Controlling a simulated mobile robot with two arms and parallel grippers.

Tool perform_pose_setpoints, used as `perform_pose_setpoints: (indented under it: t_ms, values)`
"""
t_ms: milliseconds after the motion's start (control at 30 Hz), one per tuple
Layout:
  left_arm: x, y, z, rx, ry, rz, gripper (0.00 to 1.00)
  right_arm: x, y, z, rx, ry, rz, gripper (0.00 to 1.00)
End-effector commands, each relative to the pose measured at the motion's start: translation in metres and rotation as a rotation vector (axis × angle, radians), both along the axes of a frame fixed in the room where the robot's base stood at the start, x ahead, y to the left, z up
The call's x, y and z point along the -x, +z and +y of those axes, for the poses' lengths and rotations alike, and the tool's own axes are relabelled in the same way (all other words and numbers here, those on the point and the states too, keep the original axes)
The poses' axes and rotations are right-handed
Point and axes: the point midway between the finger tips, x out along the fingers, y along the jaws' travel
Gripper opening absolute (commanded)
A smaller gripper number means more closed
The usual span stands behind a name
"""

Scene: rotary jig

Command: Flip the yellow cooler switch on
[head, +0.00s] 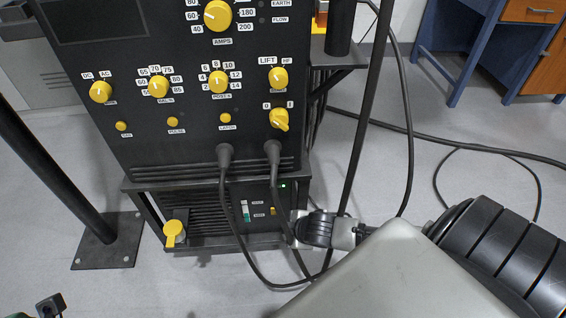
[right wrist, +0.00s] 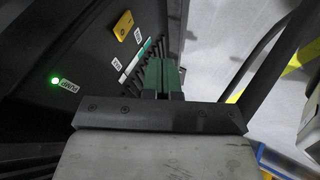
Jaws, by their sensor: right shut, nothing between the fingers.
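The yellow cooler switch (head: 273,211) is small and sits low on the right of the dark cooler front, under the welding machine. It also shows in the right wrist view as a yellow rocker (right wrist: 123,26) beside a small white label. A green light (right wrist: 56,80) glows on the same panel, and also shows in the head view (head: 283,186). My right gripper (head: 294,228) is at the cooler's right front, just right of and below the switch. Its green fingers (right wrist: 160,76) are shut and empty. I cannot tell whether they touch the panel.
Two thick black cables (head: 224,190) hang in front of the cooler close to my right gripper. A white-green gauge strip (head: 245,211) is left of the switch. A yellow lever (head: 172,234) is at lower left. Dark posts (head: 365,110) stand to the right.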

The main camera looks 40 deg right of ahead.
Motion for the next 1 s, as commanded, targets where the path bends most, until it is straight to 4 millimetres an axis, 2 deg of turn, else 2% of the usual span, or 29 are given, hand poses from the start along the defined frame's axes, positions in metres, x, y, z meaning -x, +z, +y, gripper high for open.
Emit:
perform_pose_setpoints:
  t_ms: [33,200,833,933,1000]
  values:
    - [0.000,0.008,0.000,0.000,0.000,0.001,0.89,0.006,0.009,-0.001,0.000,-0.001,0.001,0.00]
    - [0.000,0.014,0.000,0.000,0.000,0.000,0.89,0.015,0.017,-0.001,0.001,0.000,0.001,0.00]
    - [0.000,0.014,0.000,0.000,0.000,-0.001,0.89,0.016,0.018,0.000,-0.001,-0.001,-0.001,0.00]
    - [0.000,0.015,0.000,0.002,0.001,-0.003,0.89,0.014,0.022,0.011,-0.037,0.010,-0.027,0.00]
    - [0.000,0.014,0.000,0.002,0.001,-0.003,0.89,0.009,0.033,0.032,-0.108,0.031,-0.083,0.00]
